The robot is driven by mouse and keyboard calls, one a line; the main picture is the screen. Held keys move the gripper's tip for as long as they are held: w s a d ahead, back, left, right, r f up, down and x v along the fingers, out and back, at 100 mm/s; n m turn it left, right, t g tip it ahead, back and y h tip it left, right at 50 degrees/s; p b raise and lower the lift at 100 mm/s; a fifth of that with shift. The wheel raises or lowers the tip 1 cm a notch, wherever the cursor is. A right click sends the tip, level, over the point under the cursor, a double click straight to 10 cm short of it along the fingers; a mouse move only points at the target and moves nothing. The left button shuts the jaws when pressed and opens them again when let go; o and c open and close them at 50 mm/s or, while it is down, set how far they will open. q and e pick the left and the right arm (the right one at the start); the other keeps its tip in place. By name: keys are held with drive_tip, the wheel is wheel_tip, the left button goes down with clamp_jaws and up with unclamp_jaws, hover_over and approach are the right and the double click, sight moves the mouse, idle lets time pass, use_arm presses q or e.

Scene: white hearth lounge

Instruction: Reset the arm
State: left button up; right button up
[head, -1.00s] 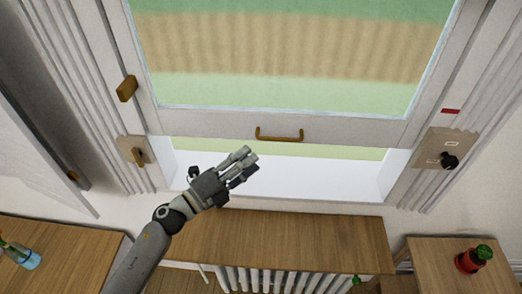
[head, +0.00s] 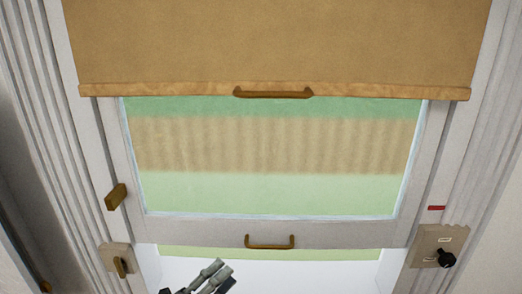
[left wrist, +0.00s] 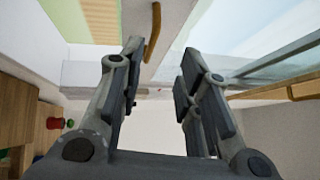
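My left gripper (head: 215,278) shows at the bottom edge of the head view, in front of the white sill below the window, with most of its arm out of the picture. In the left wrist view its two fingers (left wrist: 160,85) stand apart with nothing between them, so it is open and empty. My right gripper is in neither view.
The window sash (head: 205,232) with its brass handle (head: 270,242) is raised slightly above the sill. A tan blind (head: 275,45) with a handle (head: 273,93) hangs above. A latch (head: 116,196) is at left, a black knob (head: 446,259) at right.

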use_arm(q)
drive_tip(key=s+a+f+n+y, duration=0.25)
drive_tip(key=a+n+y, duration=0.4)
drive_tip(key=n, duration=0.35)
drive_tip(key=s+a+f+n+y, duration=0.2)
drive_tip(key=a+f+n+y, duration=0.1)
drive_tip(key=a+n+y, duration=0.45)
drive_tip(key=s+d+f+n+g, duration=0.1)
drive_tip(key=s+f+n+g, duration=0.2)
drive_tip(key=s, duration=0.4)
drive_tip(key=s+d+f+n+g+h, duration=0.1)
drive_tip(key=s+d+f+n+g, duration=0.15)
drive_tip(key=s+g, duration=0.35)
drive_tip(key=s+d+f+n+g, duration=0.1)
drive_tip(key=s+f+n+g, duration=0.2)
drive_tip(key=s, duration=0.6)
wheel_tip(320, 180, down, 32)
drive_tip(key=s+m+g+b, duration=0.1)
drive_tip(key=s+m+b, duration=0.1)
drive_tip(key=b, duration=0.3)
drive_tip(key=s+a+f+g+b, duration=0.1)
drive_tip(key=s+a+f+b, duration=0.2)
drive_tip(key=s+f, duration=1.3)
wheel_tip(320, 180, down, 4)
drive_tip(key=shift+s+f+b, duration=0.2)
drive_tip(key=shift+b, duration=0.35)
drive_tip(key=shift+d, duration=0.1)
